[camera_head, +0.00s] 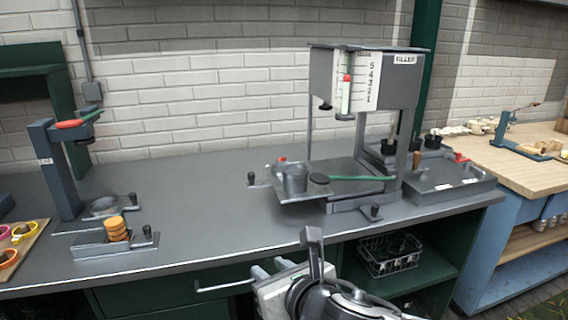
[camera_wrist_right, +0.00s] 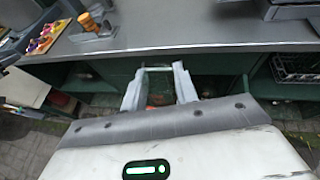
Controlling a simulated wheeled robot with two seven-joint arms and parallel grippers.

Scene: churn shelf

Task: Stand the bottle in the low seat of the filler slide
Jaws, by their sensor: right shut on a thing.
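The filler (camera_head: 365,75) stands on the grey bench, with a numbered scale on its front. Its slide (camera_head: 345,175) extends toward the front left beneath it. A grey tapered cup-like thing (camera_head: 295,180) stands at the slide's front left, and a dark round disc (camera_head: 319,179) lies to its right. I cannot tell which part is the low seat. My right gripper (camera_head: 272,268) is in front of the bench, below its top and apart from the slide. Its fingers show apart in the wrist view (camera_wrist_right: 157,88). What it holds is unclear, and I cannot make out a bottle. My left gripper is out of view.
A drawer handle (camera_head: 225,287) is close to the right gripper in the picture. A wire basket (camera_head: 390,255) sits on the shelf at right. A press (camera_head: 62,165) and an orange stack (camera_head: 116,228) are at left. The bench middle (camera_head: 205,205) is clear.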

